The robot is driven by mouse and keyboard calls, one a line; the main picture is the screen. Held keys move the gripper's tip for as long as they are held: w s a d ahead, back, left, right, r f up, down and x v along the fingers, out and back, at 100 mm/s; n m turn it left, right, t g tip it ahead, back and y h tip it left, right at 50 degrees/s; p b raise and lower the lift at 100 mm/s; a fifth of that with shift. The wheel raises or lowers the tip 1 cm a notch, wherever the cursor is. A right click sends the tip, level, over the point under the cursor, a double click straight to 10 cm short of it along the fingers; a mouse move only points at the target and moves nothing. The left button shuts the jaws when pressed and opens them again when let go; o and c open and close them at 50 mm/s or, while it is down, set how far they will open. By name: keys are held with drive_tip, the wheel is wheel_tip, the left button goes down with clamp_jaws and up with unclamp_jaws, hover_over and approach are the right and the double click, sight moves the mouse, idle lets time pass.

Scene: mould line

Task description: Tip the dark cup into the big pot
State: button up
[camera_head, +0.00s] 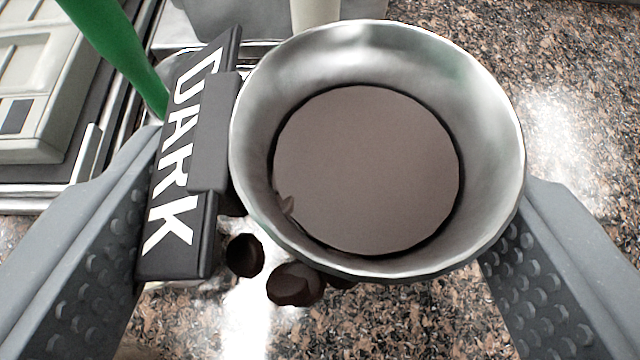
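The dark cup (490,90) is a round metal cup seen from above in the middle of the view. A black plate with the white word DARK (180,165) is on its left side. A smooth grey-brown disc fills the cup's inside; I cannot tell whether it is chocolate or the bare bottom. My gripper (340,180) has one grey, studded finger on each side. The left finger meets the label plate and the right finger meets the cup wall, so it looks shut on the cup. The big pot cannot be made out with certainty.
Dark brown round pieces (295,285) show below the cup's near rim. A green rod (120,55) crosses the upper left, over a pale panelled object (35,90). A grey metal thing (235,15) and a pale cylinder (315,12) are at the top. Speckled counter (580,60) is clear at right.

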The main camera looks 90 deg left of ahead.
drive_tip(key=shift+r+p, duration=0.8)
drive_tip(key=shift+r, duration=1.9)
drive_tip(key=shift+w+d, duration=0.1)
drive_tip(key=shift+w, duration=0.05)
drive_tip(key=w+d+f+m+t+h, duration=0.1)
drive_tip(key=w+d+m+t+h, duration=0.25)
drive_tip(key=d+m+t, duration=0.4)
drive_tip(key=s+d+f+m+t+h, duration=0.4)
drive_tip(key=s+d+f+m+h, duration=0.1)
drive_tip(key=s+d+m, duration=0.1)
drive_tip(key=shift+s+d+f+m, duration=0.35)
drive_tip(key=shift+s+f+m, duration=0.05)
drive_tip(key=shift+s+m, duration=0.15)
